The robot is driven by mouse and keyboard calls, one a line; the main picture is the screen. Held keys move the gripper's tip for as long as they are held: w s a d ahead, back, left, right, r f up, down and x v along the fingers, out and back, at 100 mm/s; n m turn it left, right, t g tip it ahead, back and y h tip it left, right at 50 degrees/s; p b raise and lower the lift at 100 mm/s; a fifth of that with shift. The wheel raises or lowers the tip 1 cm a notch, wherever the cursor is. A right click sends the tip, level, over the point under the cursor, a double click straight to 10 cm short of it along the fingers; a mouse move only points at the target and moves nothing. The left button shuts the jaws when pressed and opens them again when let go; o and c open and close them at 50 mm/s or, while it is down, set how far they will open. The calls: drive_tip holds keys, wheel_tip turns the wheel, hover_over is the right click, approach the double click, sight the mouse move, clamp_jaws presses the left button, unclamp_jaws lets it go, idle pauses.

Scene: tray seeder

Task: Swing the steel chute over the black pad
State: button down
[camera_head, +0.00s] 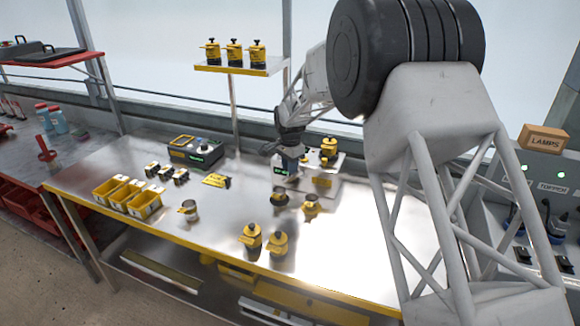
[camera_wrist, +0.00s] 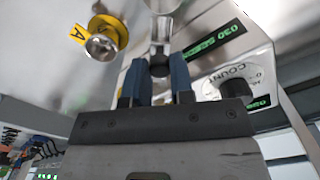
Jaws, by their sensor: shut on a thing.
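My gripper (camera_head: 289,161) is down at the front left of the grey seeder (camera_head: 325,181) on the steel bench. In the wrist view its two blue fingers (camera_wrist: 159,68) are shut around a dark round knob. A shiny steel piece, which looks like the steel chute (camera_wrist: 161,32), runs from that knob towards the picture's top. A metal cup (camera_wrist: 163,5) shows at its far end. The seeder's green displays and COUNT dial (camera_wrist: 226,84) are just right of the fingers. In the head view my gripper hides most of the chute. I cannot make out the black pad clearly.
A yellow-tagged cup (camera_wrist: 103,42) stands left of the fingers. On the bench, yellow-topped jars (camera_head: 251,238), a metal cup (camera_head: 190,211), yellow bins (camera_head: 144,204) and a dark device (camera_head: 196,151) stand apart. A shelf (camera_head: 238,68) with jars is behind. Bare bench lies right of the jars.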

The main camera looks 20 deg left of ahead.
drive_tip(key=c, duration=1)
unclamp_jaws()
drive_tip(key=shift+r, duration=0.15)
drive_tip(key=shift+r, duration=3.75)
